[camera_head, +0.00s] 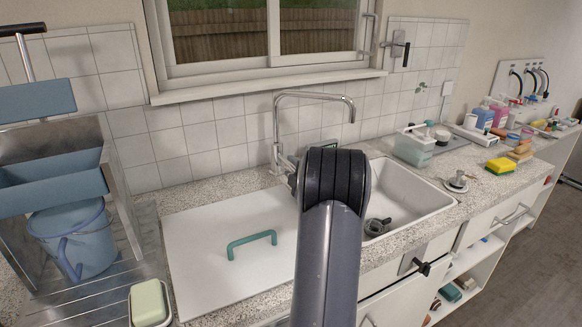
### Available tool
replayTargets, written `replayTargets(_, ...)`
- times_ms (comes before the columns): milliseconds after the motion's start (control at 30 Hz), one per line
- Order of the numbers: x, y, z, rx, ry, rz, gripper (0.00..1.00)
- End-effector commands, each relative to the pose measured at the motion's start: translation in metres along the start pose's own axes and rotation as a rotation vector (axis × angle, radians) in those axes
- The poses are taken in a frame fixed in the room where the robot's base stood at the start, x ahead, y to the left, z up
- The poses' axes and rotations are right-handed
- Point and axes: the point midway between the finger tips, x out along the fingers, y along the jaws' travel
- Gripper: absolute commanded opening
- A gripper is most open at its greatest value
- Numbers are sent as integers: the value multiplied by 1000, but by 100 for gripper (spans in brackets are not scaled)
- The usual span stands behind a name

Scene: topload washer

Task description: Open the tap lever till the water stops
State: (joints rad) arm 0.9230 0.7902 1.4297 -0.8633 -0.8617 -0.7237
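A chrome tap (277,125) stands behind the sink, its square spout reaching right over the basin. A small chrome lever (286,163) seems to stick out near the tap's base, partly covered by my arm. No water stream shows below the spout's end, though my arm covers the space lower down. The white sink basin (415,193) lies to the right of my arm, with a dark grey drain part in it. My arm's dark link fills the middle front and hides my gripper, so its fingers and any contact with the lever cannot be seen.
A white board (215,262) with a green handle (251,243) covers the counter left of my arm. A blue bucket (78,238) stands at the left. Open floor lies at right.

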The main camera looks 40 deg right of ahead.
Motion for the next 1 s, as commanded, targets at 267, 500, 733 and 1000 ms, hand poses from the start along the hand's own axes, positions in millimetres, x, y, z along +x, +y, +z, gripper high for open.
replayTargets(267,4,0,0,-1,0,1,38)
replayTargets(500,4,0,0,-1,0,1,24)
replayTargets(733,4,0,0,-1,0,1,5)
replayTargets(1000,4,0,0,0,0,0,0)
